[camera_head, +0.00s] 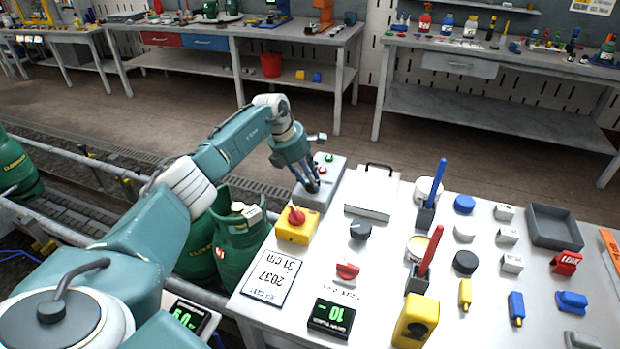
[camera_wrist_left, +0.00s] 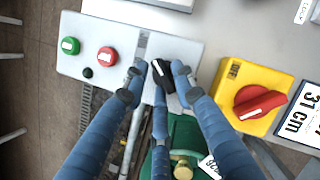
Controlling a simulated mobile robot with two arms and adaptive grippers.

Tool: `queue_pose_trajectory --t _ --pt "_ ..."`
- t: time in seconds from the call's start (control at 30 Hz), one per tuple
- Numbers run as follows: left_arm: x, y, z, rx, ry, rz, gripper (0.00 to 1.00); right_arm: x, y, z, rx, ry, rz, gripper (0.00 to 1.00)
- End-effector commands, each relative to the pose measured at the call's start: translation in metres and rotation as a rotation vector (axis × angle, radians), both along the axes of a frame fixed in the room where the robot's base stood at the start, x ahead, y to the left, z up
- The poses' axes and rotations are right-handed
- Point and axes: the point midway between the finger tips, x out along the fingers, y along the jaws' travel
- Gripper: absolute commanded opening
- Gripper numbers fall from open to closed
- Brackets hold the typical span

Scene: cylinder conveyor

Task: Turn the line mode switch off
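A grey control box (camera_head: 329,184) stands at the table's left back edge, with a red button (camera_wrist_left: 107,57) and a green button (camera_wrist_left: 70,46). At its other end is a black selector knob (camera_wrist_left: 162,73) with a white mark, which appears to be the line mode switch; I cannot read its label. My left gripper (camera_head: 312,184) reaches down over that end of the box. In the left wrist view its blue fingers (camera_wrist_left: 158,77) are spread around the knob, with a gap on the knob's left side. Contact on the right side is unclear. My right gripper is out of view.
A yellow box with a red rotary switch (camera_head: 296,216) stands close to the control box. A grey clipboard-like case (camera_head: 371,195) lies on its other side. Green gas cylinders (camera_head: 238,250) stand below the table's left edge. Knobs, stamps and small blocks cover the white table (camera_head: 390,285).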

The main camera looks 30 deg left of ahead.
Motion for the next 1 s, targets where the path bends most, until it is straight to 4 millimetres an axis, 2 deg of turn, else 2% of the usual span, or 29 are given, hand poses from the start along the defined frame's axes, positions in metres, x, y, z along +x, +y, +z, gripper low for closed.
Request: queue_pose_trajectory --t 0.17,0.3,0.67,1.0 --pt "0.0 0.0 0.0 0.0 0.0 0.0 0.27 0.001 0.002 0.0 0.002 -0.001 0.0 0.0" --pt "0.0 0.0 0.0 0.0 0.0 0.0 0.0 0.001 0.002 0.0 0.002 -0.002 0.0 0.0" --pt "-0.001 0.001 0.002 0.002 0.001 0.033 0.0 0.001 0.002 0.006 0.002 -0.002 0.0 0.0" --pt "-0.003 0.0 0.004 0.002 0.002 0.247 0.0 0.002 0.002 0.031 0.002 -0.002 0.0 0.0"
